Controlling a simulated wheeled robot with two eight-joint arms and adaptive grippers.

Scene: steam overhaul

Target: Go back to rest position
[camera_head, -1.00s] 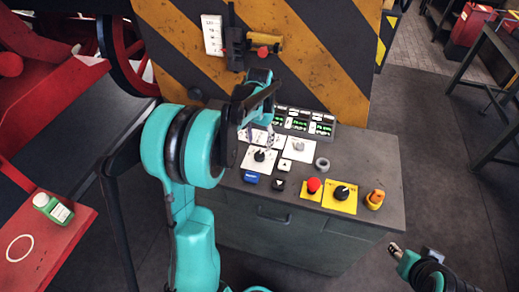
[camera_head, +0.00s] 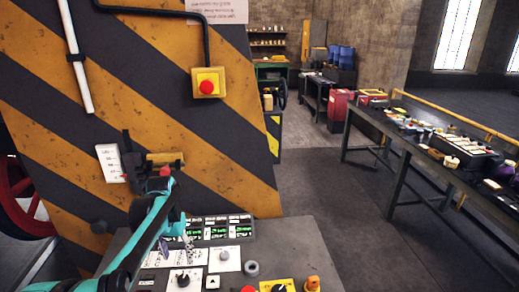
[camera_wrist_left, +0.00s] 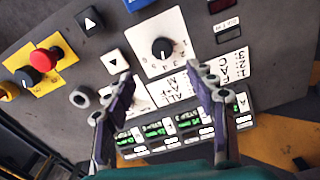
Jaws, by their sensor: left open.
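My left gripper (camera_head: 176,246) hangs above the back part of the grey control cabinet (camera_head: 280,243), in front of the striped panel. In the left wrist view its two fingers (camera_wrist_left: 160,82) stand wide apart with nothing between them. Below them are a black rotary knob on a white plate (camera_wrist_left: 162,48), white label plates and a row of green-lit displays (camera_wrist_left: 160,130). I cannot see the fingers touching any control. My right gripper is out of both views.
The striped panel (camera_head: 230,150) rises behind the cabinet, with a lever (camera_head: 165,158) and a red button on a yellow box (camera_head: 207,83). A red emergency button (camera_wrist_left: 43,60) shows in the left wrist view. A loaded workbench (camera_head: 400,137) stands right; open floor (camera_head: 320,190) lies between.

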